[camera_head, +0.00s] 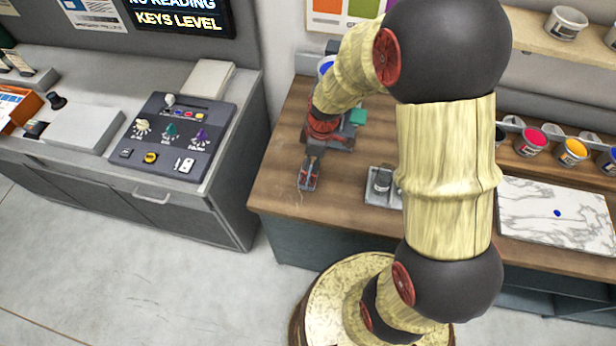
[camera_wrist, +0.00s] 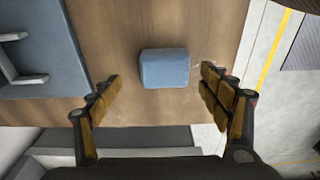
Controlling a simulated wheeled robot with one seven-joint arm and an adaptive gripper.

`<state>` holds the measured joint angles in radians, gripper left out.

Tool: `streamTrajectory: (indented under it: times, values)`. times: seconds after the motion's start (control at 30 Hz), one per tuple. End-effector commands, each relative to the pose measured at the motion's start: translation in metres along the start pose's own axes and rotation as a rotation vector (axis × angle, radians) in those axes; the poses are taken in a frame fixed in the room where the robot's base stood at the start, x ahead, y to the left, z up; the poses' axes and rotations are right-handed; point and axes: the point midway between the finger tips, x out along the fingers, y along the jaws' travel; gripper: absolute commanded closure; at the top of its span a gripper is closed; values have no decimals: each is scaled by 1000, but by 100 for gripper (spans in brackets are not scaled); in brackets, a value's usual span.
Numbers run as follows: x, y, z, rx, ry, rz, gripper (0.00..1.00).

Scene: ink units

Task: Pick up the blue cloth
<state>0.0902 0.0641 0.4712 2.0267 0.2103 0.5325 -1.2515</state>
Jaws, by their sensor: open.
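The blue cloth (camera_wrist: 165,68) lies on the brown wooden counter in the wrist view, as a small, thick, rounded block. My gripper (camera_wrist: 161,84) is open, one finger on each side of the cloth's position in the picture, with clear counter between each finger and the cloth. The fingers do not appear to touch it. In the head view my gripper (camera_head: 309,176) points down over the left part of the wooden counter (camera_head: 275,190). I cannot make out the cloth there.
A grey tray (camera_head: 375,200) holding a dark jar (camera_head: 382,180) stands right of my gripper. A marble slab (camera_head: 560,215) and several paint pots are farther right. A green object (camera_head: 357,116) is behind my wrist. A blue-grey surface (camera_wrist: 40,75) lies left in the wrist view.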

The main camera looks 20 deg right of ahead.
Motion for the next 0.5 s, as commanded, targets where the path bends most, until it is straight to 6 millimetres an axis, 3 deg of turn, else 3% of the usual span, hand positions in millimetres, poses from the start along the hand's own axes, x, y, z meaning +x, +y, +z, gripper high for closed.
streamTrajectory:
  times: [0.3, 0.5]
  values:
    - [42, -8, -3, 0, -1, -2, 22]
    - [51, -7, -3, 0, 0, 1, 22]
